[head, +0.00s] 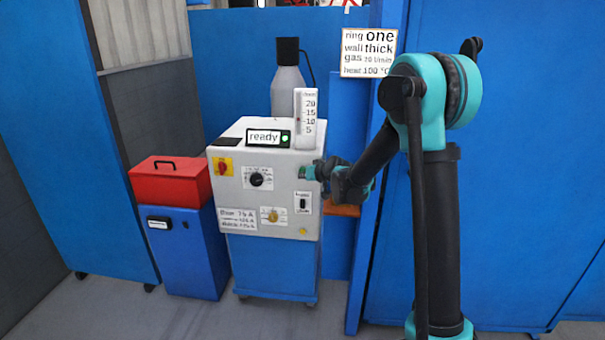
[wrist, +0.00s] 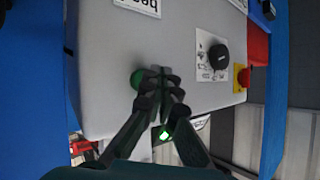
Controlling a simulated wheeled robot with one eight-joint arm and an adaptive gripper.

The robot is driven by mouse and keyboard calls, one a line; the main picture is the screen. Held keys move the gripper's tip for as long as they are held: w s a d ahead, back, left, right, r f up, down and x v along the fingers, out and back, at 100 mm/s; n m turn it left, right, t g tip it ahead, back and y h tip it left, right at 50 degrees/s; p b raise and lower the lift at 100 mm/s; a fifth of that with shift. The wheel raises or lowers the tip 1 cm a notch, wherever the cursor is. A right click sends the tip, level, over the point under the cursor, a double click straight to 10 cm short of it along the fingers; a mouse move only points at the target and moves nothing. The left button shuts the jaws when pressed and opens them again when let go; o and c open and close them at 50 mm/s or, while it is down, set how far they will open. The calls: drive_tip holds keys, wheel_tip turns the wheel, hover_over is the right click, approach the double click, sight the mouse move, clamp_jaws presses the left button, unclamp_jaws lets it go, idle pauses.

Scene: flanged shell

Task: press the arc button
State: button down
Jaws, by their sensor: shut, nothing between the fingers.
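The grey machine panel (head: 240,200) stands in the middle of the head view, seen from close up in the wrist view (wrist: 110,50). A round green button (wrist: 137,79) sits on it in the wrist view, just left of the fingertips; no lettering shows on it. My gripper (wrist: 163,74) is shut and empty, pointing at the panel. I cannot tell whether the fingertips touch the panel.
The panel bears a black knob (head: 261,178), a red-and-yellow switch (head: 222,166), a black rocker switch (head: 303,202) and a brass-coloured knob (head: 272,215). A lit "ready" display (head: 264,137) and a scaled gauge (head: 307,118) stand on top. A red toolbox (head: 168,187) is left.

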drive_tip(key=shift+w, duration=0.2)
drive_tip(key=shift+w, duration=0.25)
